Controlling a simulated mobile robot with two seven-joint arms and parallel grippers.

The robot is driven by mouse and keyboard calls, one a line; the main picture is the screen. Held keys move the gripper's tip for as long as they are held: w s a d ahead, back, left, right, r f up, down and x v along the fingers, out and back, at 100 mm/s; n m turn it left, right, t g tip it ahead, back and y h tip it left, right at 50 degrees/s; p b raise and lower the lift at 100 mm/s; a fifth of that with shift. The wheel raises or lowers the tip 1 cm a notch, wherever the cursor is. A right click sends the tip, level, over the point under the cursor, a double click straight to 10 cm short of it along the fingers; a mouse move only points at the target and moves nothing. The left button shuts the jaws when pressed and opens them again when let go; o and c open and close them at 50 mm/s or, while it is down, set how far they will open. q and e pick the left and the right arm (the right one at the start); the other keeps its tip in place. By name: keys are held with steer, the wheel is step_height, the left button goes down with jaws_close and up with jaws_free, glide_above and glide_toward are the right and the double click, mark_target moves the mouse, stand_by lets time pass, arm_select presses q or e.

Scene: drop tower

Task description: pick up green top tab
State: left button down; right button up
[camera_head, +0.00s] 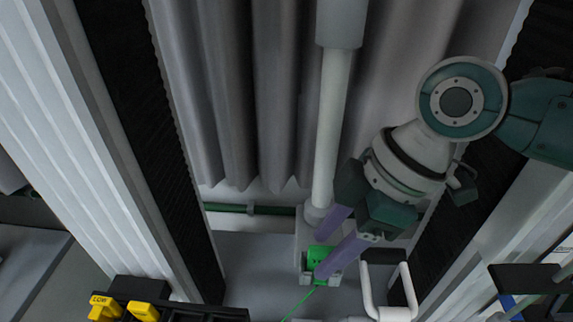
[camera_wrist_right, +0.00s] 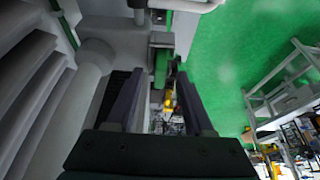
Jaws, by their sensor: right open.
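The green top tab (camera_head: 317,256) is a small bright green piece on a light grey block at the foot of a white vertical pole. My right gripper (camera_head: 321,255) comes in from the right with two purple fingers, which are open. In the head view the fingertips lie at either side of the tab, and the nearer finger hides part of it. In the right wrist view, a green piece (camera_wrist_right: 161,68) shows between the open fingers (camera_wrist_right: 158,82). Whether they touch it cannot be told. My left gripper is not in view.
The white pole (camera_head: 332,130) rises beside the right fingers. A white looped handle (camera_head: 385,290) stands just right of the tab. Black and yellow parts (camera_head: 145,311) are at the lower left. Grey ribbed panels (camera_head: 245,90) stand behind, with a white ribbed column (camera_head: 75,130) at left.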

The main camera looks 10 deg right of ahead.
jaws_close()
stand_by(0.4)
